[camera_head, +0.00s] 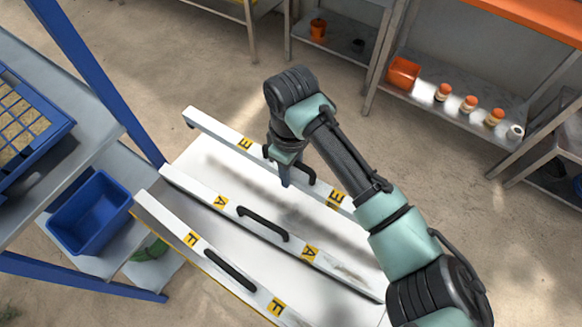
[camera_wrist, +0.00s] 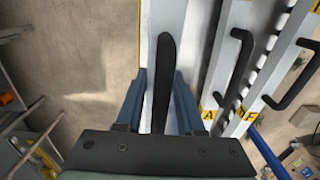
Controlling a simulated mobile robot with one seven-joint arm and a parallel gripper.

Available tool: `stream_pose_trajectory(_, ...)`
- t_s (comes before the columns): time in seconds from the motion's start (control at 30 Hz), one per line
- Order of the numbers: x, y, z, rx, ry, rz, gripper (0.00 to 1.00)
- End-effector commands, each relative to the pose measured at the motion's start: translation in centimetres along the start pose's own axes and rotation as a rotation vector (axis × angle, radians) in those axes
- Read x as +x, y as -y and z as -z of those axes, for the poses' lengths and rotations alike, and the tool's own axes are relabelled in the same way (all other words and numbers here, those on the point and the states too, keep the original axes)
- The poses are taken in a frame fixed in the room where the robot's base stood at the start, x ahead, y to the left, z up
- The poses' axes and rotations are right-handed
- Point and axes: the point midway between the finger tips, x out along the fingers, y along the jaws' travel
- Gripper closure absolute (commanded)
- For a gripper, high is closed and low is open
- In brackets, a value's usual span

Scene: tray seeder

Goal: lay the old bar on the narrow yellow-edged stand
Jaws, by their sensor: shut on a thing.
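Three long white bars with black handles and yellow letter tags lie side by side across a white surface (camera_head: 191,160). The far bar is tagged E (camera_head: 215,127), the middle one A (camera_head: 187,184), the near one F (camera_head: 160,212). I cannot tell for sure which is the old bar. My gripper (camera_head: 285,180) is over the E bar, shut on its black handle (camera_wrist: 162,75), which stands between both fingers (camera_wrist: 158,100) in the wrist view. Whether that bar is lifted cannot be told. A yellow edge (camera_head: 218,283) shows beside the F bar; the narrow stand is not clearly identifiable.
A blue bin (camera_head: 90,212) and a blue-framed rack stand at the left. Shelves at the back right hold an orange bin (camera_head: 403,73) and several small orange-capped jars (camera_head: 469,103). Bare floor lies between.

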Motion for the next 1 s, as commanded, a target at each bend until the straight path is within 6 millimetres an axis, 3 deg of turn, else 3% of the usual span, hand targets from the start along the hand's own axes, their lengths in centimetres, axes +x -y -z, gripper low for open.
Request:
stream_pose_trajectory(0.6, 5.9, 0.0, 0.0, 0.002, -0.002, 0.000, 1.00)
stream_pose_trajectory(1.0, 7.2, -0.1, 0.0, 0.001, -0.001, -0.002, 1.00)
